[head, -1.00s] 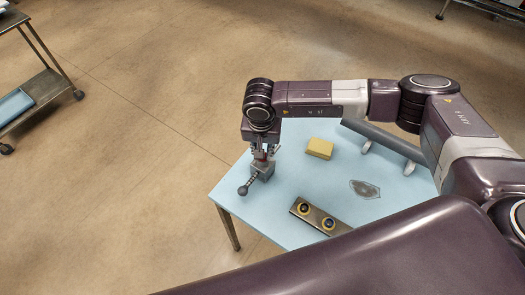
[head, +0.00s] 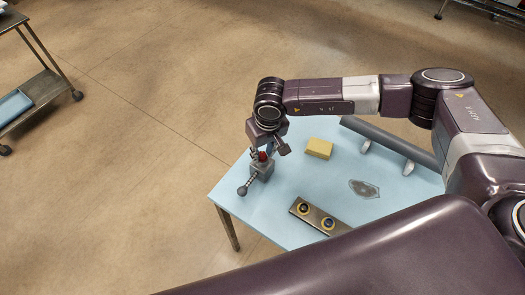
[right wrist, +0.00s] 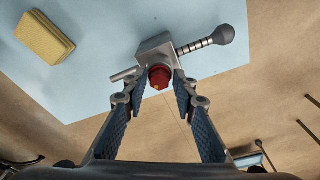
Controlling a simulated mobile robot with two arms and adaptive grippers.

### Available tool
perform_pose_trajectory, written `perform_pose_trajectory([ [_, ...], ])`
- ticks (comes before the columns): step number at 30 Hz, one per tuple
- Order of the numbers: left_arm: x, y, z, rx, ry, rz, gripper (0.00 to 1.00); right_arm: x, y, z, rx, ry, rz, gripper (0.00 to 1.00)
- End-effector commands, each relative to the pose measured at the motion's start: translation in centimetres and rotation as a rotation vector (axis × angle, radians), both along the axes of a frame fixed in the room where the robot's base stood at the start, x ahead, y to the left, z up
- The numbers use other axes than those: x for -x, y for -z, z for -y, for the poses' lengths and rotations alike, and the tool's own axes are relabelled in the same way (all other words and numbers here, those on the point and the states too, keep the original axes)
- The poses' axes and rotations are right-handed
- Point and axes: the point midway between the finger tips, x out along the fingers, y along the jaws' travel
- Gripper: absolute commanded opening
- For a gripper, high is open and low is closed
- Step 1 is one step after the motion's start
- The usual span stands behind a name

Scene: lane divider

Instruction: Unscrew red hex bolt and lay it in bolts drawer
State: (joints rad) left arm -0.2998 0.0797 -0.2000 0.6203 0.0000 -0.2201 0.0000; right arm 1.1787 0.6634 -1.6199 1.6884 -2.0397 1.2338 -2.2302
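The red hex bolt (head: 262,156) sits on a grey block with a ball-ended rod (head: 260,170) near the left corner of the blue table. In the right wrist view the red bolt head (right wrist: 159,77) shows in front of the block (right wrist: 153,50). My right gripper (head: 268,149) is just above the bolt. My left gripper is not in view. I see no bolts drawer that I can make out.
On the blue table (head: 310,175) lie a yellow block (head: 319,148), a bar with two ringed holes (head: 318,217), a grey patch (head: 364,188) and a grey rail on supports (head: 390,142). A cart (head: 38,88) stands at the far left. Open floor surrounds the table.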

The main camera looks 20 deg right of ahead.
Motion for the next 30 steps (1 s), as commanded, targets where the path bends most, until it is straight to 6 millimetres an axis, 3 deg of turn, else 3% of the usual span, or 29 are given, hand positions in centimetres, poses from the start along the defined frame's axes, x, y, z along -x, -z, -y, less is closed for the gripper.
perform_pose_trajectory([
  [10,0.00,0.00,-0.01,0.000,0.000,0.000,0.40,-0.09,-0.10,-0.10,-0.001,0.060,0.002,0.26],
  [30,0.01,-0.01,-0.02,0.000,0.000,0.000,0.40,-0.17,-0.11,-0.30,0.000,0.841,0.003,0.26],
])
